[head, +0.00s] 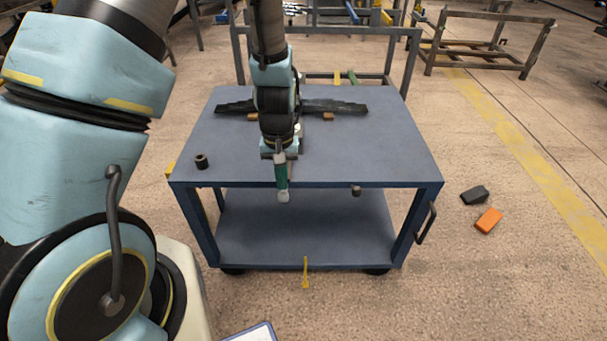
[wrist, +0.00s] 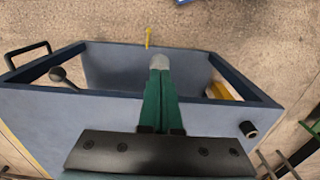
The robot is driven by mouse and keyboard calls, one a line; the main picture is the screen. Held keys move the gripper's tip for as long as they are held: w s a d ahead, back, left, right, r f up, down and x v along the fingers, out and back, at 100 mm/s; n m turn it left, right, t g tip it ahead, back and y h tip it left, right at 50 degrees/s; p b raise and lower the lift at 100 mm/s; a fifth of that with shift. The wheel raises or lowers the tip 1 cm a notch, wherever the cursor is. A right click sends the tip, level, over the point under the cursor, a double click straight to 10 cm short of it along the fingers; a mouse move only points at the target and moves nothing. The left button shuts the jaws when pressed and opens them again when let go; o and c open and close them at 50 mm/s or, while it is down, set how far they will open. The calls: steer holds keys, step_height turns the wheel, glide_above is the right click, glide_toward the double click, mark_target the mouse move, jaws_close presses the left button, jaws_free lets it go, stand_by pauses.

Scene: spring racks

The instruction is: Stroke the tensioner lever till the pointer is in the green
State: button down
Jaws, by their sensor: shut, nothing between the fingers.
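My gripper (head: 283,195) is shut and empty, its green fingers pointing down at the front edge of the blue cart (head: 400,160). In the wrist view its pale fingertips (wrist: 159,62) meet beyond the cart's edge. A dark knob (head: 356,190) at the cart's front edge, right of my gripper, may be the lever's end. The wrist view shows this knob on a short rod (wrist: 57,74), apart from my fingers at the left. A dark leaf spring (head: 340,107) lies across the back of the top. My arm hides its middle. I cannot make out a pointer or a green zone.
A dark cylinder (head: 201,161) stands at the cart top's left. A side handle (head: 426,222) sticks out at the right. A thin yellow piece (head: 306,272) is in front of the cart. An orange block (head: 489,221) and a dark block (head: 474,195) lie on the floor at right.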

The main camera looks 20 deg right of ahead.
stand_by(0.4)
step_height(320, 180, down, 19)
steer(key=b, duration=1.3)
step_height(320, 180, up, 19)
steer(key=p, duration=1.5)
steer(key=shift+r, duration=0.15)
steer(key=shift+f, duration=0.25)
step_height(320, 180, down, 18)
steer(key=b, duration=1.3)
step_height(320, 180, up, 18)
steer(key=p, duration=1.3)
steer(key=shift+r+p, duration=0.15)
steer(key=shift+p, duration=0.25)
